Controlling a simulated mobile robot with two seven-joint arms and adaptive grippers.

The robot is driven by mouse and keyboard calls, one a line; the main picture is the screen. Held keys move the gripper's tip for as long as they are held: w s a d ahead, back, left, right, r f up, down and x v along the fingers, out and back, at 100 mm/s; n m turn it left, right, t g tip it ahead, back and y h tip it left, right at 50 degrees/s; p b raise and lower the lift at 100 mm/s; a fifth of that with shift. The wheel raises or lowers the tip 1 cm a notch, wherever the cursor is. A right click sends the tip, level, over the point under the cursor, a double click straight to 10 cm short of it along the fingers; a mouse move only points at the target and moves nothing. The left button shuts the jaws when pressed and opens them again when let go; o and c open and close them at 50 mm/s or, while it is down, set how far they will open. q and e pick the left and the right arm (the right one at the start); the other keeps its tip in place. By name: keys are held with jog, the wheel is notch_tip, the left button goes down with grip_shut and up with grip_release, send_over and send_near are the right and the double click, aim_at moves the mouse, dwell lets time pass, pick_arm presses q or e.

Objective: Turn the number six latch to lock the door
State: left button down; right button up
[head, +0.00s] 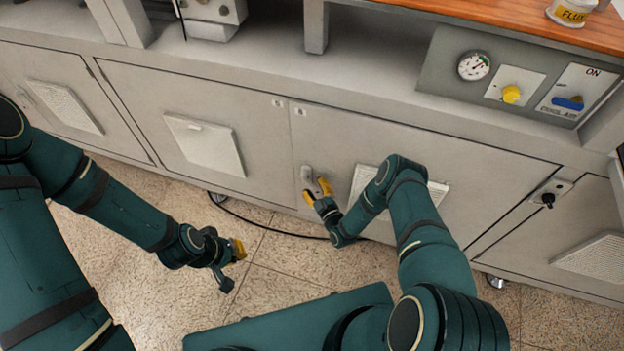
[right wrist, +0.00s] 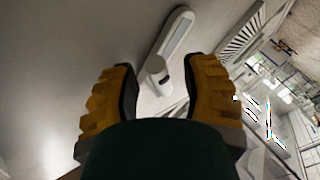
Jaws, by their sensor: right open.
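A grey latch (head: 307,178) sits at the left edge of the middle-right cabinet door (head: 440,160); any number on it is too small to read. In the right wrist view the latch (right wrist: 178,36) is a long pale handle with a rounded knob at its lower end, slanting across the door face. My right gripper (head: 319,190) is at the latch in the head view. In its wrist view the yellow fingers (right wrist: 160,98) are spread apart, with the knob between and just beyond them; contact cannot be told. My left gripper (head: 233,262) hangs above the floor, its opening unclear.
Further cabinet doors with vent panels (head: 203,145) line the front. A gauge (head: 473,66), a yellow knob (head: 511,94) and a blue-handled switch (head: 567,103) are at upper right. A black cable (head: 265,228) lies on the tiled floor.

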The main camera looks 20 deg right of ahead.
jog(key=shift+w, duration=0.15)
jog(key=shift+c, duration=0.4)
grip_shut()
jog(key=shift+r, duration=0.15)
